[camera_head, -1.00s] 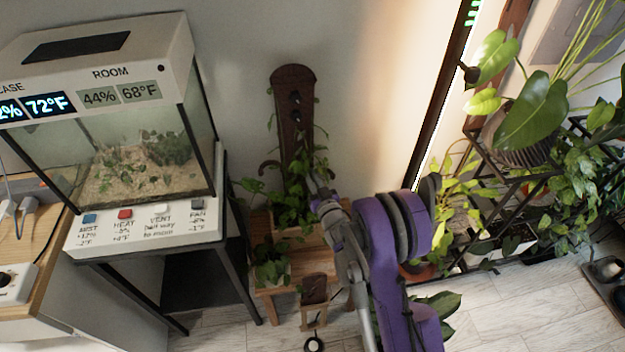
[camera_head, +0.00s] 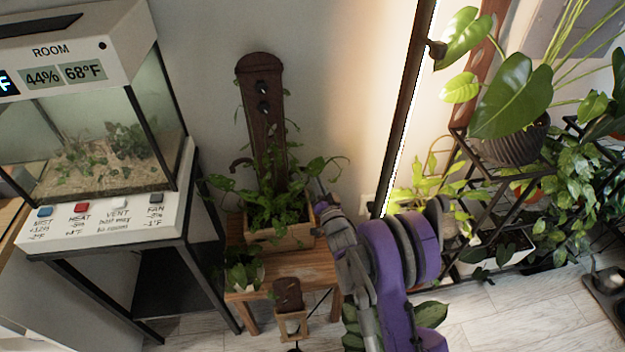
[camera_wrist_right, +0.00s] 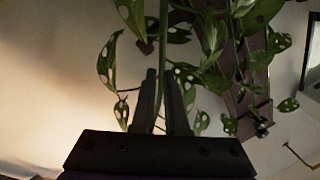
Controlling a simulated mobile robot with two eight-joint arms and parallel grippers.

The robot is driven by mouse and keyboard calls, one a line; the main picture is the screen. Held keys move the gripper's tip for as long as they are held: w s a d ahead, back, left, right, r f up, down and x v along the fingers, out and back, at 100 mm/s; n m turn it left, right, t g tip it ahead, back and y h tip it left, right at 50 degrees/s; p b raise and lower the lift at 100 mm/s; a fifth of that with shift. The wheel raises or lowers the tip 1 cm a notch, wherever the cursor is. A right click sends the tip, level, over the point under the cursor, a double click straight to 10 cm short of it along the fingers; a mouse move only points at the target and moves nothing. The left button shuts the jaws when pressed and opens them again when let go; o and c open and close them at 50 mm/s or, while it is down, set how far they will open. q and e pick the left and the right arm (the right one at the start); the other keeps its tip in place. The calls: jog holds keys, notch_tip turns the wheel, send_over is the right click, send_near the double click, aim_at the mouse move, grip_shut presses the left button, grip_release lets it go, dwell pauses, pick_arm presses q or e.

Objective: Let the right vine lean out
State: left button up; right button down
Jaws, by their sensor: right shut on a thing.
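The right vine (camera_head: 322,166) rises from a wooden planter box (camera_head: 285,236) and bends out to the right, away from the dark brown board (camera_head: 268,130). Its leaves hang over the box's right side. My right gripper (camera_head: 318,192) is at the right edge of the plant, mostly hidden by its own wrist. In the wrist view my right gripper (camera_wrist_right: 162,100) is shut on the vine's green stem (camera_wrist_right: 163,40), with spotted leaves around it. Other vines (camera_head: 262,207) stay near the board, which has dark round knobs (camera_head: 262,88). My left gripper is not in view.
The box stands on a wooden stool (camera_head: 300,268) with a small potted plant (camera_head: 243,274). A glass terrarium (camera_head: 100,150) is on the left. A plant rack (camera_head: 480,205) and a lit upright strip (camera_head: 405,110) are on the right. Wall space beside the board is clear.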

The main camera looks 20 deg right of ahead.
jog(key=shift+s+d+f+m+b, duration=0.15)
jog(key=shift+d+f+m+b, duration=0.2)
jog(key=shift+d+f+m, duration=0.2)
jog(key=c, duration=0.9)
grip_release()
jog(key=shift+c, duration=0.2)
jog(key=shift+s, duration=0.1)
jog(key=s+a+f, duration=0.1)
jog(key=s, duration=0.9)
jog(key=shift+s+f, duration=0.2)
jog(key=shift+s, duration=0.05)
jog(key=shift+a+r, duration=0.1)
jog(key=shift+a, duration=0.05)
